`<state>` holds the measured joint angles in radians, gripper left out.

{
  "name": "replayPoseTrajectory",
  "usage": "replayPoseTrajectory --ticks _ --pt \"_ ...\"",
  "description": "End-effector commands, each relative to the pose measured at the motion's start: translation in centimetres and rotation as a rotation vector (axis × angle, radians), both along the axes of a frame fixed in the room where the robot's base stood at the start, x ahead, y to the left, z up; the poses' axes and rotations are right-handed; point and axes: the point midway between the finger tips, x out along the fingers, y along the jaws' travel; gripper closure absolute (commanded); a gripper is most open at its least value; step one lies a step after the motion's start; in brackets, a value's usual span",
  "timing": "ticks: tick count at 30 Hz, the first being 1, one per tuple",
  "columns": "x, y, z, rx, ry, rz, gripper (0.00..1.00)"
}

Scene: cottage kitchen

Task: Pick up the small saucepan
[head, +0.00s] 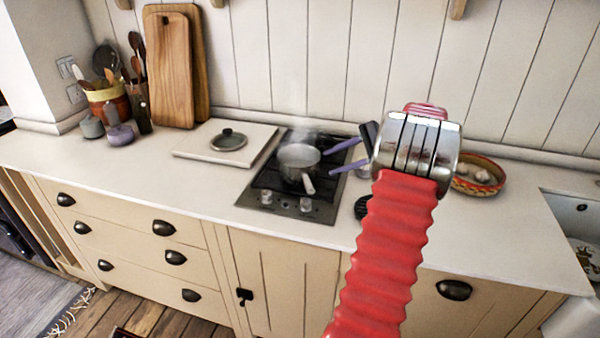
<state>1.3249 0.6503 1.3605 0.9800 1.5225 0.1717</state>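The small saucepan (297,158) is a silvery metal pan standing on the dark hob (262,178), with faint steam above it. Its short pale-ended handle points toward the counter's front edge. My gripper (331,161) shows as two purple fingers, apart from each other and pointing left, just right of the pan. Nothing shows between them. The gripper's base is partly hidden behind my red and chrome arm. I cannot tell how high the fingers are above the hob.
A pale board with a dark lid (228,139) lies left of the hob. Cutting boards (172,70) and a utensil pot (108,100) stand further left by the wall. A patterned bowl of garlic (478,177) is right of my arm. The front-left counter is clear.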

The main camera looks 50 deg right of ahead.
Motion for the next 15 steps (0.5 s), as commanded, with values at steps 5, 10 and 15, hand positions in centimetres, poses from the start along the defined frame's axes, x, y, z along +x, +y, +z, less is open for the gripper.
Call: replayPoseTrajectory --ticks 5,10,15 --pt "2.1 1.1 -1.4 0.002 0.001 0.001 0.62" --pt "3.1 1.7 -2.2 0.001 0.000 0.001 0.62" --pt "3.2 1.7 -2.2 0.000 0.000 0.000 0.62"
